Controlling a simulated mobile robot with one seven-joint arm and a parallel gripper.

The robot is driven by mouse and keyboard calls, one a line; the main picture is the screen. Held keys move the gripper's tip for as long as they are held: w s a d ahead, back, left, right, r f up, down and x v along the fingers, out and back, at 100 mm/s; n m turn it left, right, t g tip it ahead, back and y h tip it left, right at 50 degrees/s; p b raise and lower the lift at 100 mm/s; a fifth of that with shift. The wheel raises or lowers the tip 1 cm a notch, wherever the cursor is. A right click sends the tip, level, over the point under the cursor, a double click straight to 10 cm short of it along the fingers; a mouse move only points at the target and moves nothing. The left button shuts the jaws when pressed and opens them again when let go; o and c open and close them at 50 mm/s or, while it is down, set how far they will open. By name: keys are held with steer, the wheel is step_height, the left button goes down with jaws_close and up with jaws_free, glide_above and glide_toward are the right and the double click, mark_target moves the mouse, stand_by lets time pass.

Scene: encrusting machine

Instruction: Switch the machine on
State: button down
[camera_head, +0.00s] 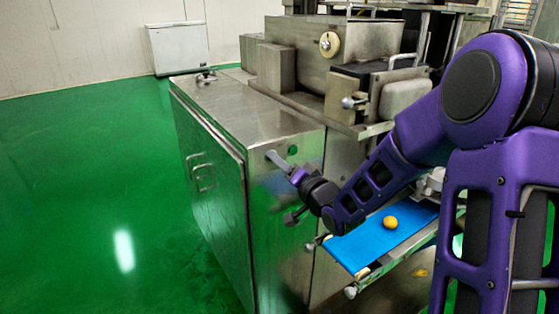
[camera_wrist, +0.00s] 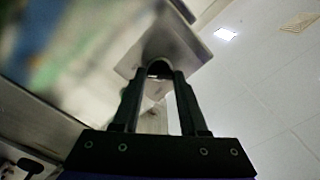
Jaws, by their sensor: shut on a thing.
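The machine (camera_head: 245,105) is a large steel cabinet with a hopper block on top. A small green button (camera_head: 292,150) is on its front panel, near the top edge. My gripper (camera_head: 274,156) reaches the panel just left of and slightly below this button. In the wrist view my gripper (camera_wrist: 159,72) has its two dark fingers closing in at the tips around a small, dark, rounded thing, seemingly a knob on the panel. The steel surface (camera_wrist: 178,45) lies right behind the fingertips.
A blue conveyor belt (camera_head: 365,242) with a round orange-tan piece (camera_head: 390,222) on it runs below my arm. A cabinet door handle (camera_head: 202,174) sticks out at the left side. A white chest (camera_head: 179,47) stands far back. Green floor (camera_head: 80,180) is clear at left.

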steer(key=shift+r, duration=0.1)
stand_by(0.3)
steer(key=shift+c, duration=2.2)
jaws_free()
